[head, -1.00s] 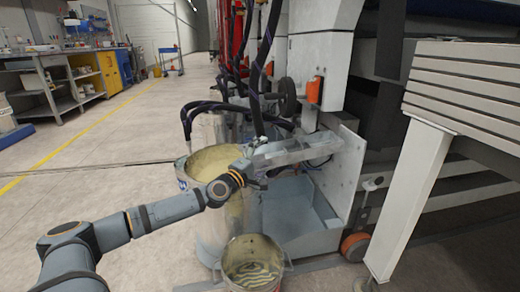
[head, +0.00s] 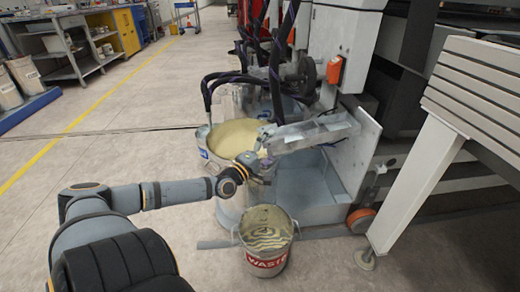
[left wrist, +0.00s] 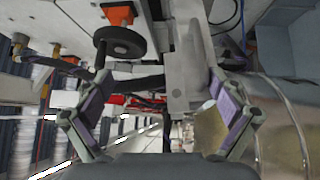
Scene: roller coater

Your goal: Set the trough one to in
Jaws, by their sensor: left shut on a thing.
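The trough (head: 312,132) is a long grey metal channel that juts out left from the side plate of the coater, above the buckets. My left gripper (head: 264,160) is at its outer left end, small and partly hidden by my wrist, and is shut on it. In the left wrist view, the two fingers with purple pads (left wrist: 160,88) stand apart on either side of a grey metal part, which looks like the trough (left wrist: 185,65). The exact contact is hard to see. My right gripper is in neither view.
A large drum of yellowish liquid (head: 232,138) stands behind my left wrist. A bucket marked WASTE (head: 266,262) stands on the floor below the trough. Black hoses (head: 272,80) hang behind.

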